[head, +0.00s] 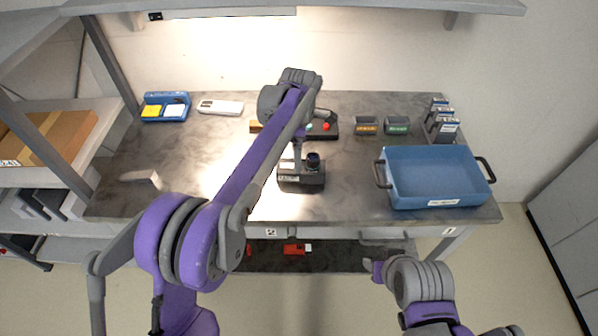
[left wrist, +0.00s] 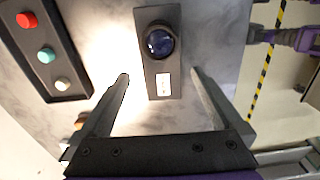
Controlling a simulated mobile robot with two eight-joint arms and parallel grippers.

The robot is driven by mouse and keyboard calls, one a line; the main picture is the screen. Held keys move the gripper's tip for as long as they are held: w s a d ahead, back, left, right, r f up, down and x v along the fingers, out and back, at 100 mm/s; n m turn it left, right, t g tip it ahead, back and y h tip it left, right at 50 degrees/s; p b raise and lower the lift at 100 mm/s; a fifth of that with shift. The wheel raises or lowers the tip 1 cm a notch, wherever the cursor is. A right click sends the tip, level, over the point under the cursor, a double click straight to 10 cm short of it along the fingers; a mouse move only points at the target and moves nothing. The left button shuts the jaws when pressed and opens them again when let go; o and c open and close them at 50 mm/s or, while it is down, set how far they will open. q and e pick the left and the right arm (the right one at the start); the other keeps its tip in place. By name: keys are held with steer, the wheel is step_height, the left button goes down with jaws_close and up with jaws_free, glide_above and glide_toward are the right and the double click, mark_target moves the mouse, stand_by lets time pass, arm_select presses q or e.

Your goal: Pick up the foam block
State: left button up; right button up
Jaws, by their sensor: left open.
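My left gripper (head: 298,158) is open above the middle of the table. In the left wrist view its two fingers (left wrist: 161,76) are apart, pointing toward a black box with a dark blue dome (left wrist: 162,80) and a white label; nothing is held. The box also shows in the head view (head: 300,180), partly behind the gripper. No thing is plainly a foam block; a small pale grey block (head: 141,178) lies at the table's left, apart from both grippers, and I cannot tell whether it is foam. My right gripper (head: 374,268) is low in front of the table, its jaws unclear.
A blue tray with handles (head: 437,202) stands at the right. A button panel (head: 325,128) is partly behind my left arm. A blue organizer (head: 165,107) and a white device (head: 220,107) lie at the back left.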

arm_select(q)
step_height(320, 180, down, 6)
steer(key=shift+s+d+r, duration=0.1)
arm_select(e)
steer(key=shift+r, duration=0.1)
arm_select(q)
steer(key=c, duration=1.3)
step_height(320, 180, up, 10)
steer(key=shift+r, duration=0.1)
arm_select(e)
steer(key=shift+w+r, duration=0.15)
steer(key=shift+r, duration=0.1)
arm_select(q)
steer(key=shift+f, duration=0.2)
arm_select(e)
steer(key=shift+f, duration=0.1)
arm_select(q)
steer(key=shift+f+b, duration=1.85)
steer(key=shift+f, duration=3.1)
arm_select(e)
steer(key=shift+s+f, duration=0.35)
steer(key=shift+f, duration=0.55)
steer(key=shift+s+f, duration=0.3)
steer(key=shift+f, duration=0.65)
steer(key=shift+s+f, duration=0.35)
steer(key=shift+f, duration=0.55)
